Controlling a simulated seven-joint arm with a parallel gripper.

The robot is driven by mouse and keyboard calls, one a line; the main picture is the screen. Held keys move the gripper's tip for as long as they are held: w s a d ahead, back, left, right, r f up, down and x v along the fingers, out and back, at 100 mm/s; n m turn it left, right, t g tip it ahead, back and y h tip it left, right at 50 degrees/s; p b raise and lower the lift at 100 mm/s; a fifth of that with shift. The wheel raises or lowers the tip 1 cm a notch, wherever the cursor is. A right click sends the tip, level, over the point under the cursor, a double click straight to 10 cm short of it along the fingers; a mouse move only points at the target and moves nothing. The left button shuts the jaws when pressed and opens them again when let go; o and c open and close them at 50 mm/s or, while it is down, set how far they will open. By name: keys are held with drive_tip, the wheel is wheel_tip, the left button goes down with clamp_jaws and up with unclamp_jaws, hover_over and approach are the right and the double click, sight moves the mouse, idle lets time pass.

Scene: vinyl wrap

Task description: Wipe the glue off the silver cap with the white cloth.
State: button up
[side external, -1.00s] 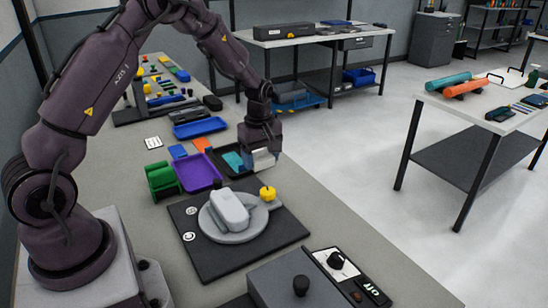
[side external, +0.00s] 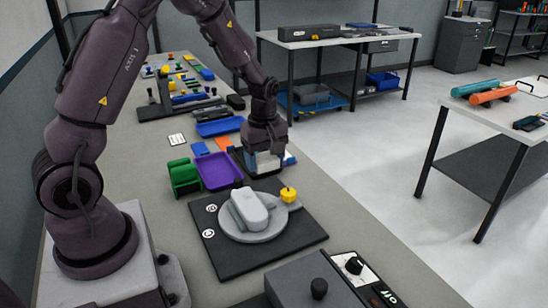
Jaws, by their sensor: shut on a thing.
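The silver cap (side external: 250,208), a pale grey rounded shell, lies on a round grey disc (side external: 232,230) on a black base plate (side external: 290,240). I cannot make out glue on it at this size. My gripper (side external: 264,152) is above the bench beyond the cap, over the dark tray. It is shut on a pale white thing at its fingertips, which looks like the white cloth (side external: 268,165). The cloth is apart from the cap in the picture. The gripper hides part of the tray.
A yellow knob (side external: 289,194) stands at the disc's right edge. Purple (side external: 217,171), orange and blue trays, and a green holder (side external: 184,177), lie left of the gripper. A control box (side external: 320,285) with knobs stands in front. Bare bench lies left of the base plate.

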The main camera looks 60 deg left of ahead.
sight(242, 200)
drive_tip(key=shift+s+d+r, duration=0.1)
drive_tip(key=shift+s+r, duration=0.05)
drive_tip(key=shift+s, duration=0.4)
drive_tip(key=shift+s+d+r, duration=0.1)
drive_tip(key=shift+s, duration=0.45)
drive_tip(key=shift+s+f, duration=0.1)
drive_tip(key=shift+f, duration=3.9)
drive_tip(key=shift+s, duration=1.95)
drive_tip(key=shift+c, duration=0.2)
drive_tip(key=shift+w, duration=2.1)
wheel_tip(242, 200, up, 2)
drive_tip(key=shift+r, duration=0.25)
drive_tip(key=shift+s+r, duration=0.1)
drive_tip(key=shift+r, duration=2.7)
